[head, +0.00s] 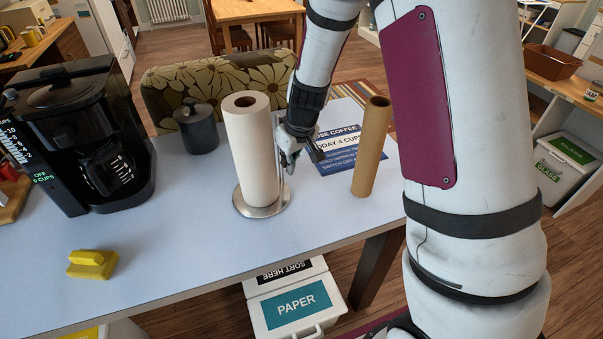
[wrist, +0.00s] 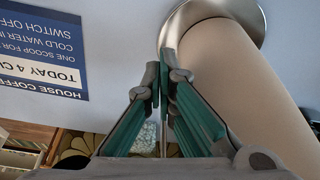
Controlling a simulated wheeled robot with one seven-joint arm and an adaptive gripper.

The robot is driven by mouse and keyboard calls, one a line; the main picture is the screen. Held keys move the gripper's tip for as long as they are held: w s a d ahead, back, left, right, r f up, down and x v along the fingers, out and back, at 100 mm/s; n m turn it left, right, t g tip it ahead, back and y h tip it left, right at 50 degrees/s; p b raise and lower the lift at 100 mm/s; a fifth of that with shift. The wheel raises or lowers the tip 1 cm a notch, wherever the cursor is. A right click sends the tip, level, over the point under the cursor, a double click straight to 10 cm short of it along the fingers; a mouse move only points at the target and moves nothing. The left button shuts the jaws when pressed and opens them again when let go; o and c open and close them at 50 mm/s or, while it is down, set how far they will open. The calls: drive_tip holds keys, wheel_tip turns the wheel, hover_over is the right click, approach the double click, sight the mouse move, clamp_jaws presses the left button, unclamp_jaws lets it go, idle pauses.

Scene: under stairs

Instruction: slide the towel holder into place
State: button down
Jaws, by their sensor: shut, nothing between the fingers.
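The towel holder has a round metal base (head: 270,211) on the pale table, with an upright white paper towel roll (head: 252,150) on it. In the wrist view the base (wrist: 178,28) lies just beyond my fingertips, and the roll (wrist: 240,85) fills the right side. My gripper (head: 287,163) is low at the right side of the roll, close to the holder's thin side rod. In the wrist view my gripper (wrist: 162,68) has its fingertips almost together. I cannot tell whether they touch the holder.
A brown cardboard tube (head: 371,148) stands to the right, beside a blue coffee notice (head: 340,160). A dark lidded pot (head: 197,130) and a black coffee maker (head: 85,140) stand left. A yellow object (head: 92,263) lies at front left. Table in front of the holder is clear.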

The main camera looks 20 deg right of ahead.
drive_tip(key=w+a+b, duration=0.1)
drive_tip(key=w+a, duration=0.1)
drive_tip(key=w, duration=0.4)
drive_tip(key=shift+w+b, duration=0.2)
drive_tip(key=shift+b, duration=0.2)
idle(0.7)
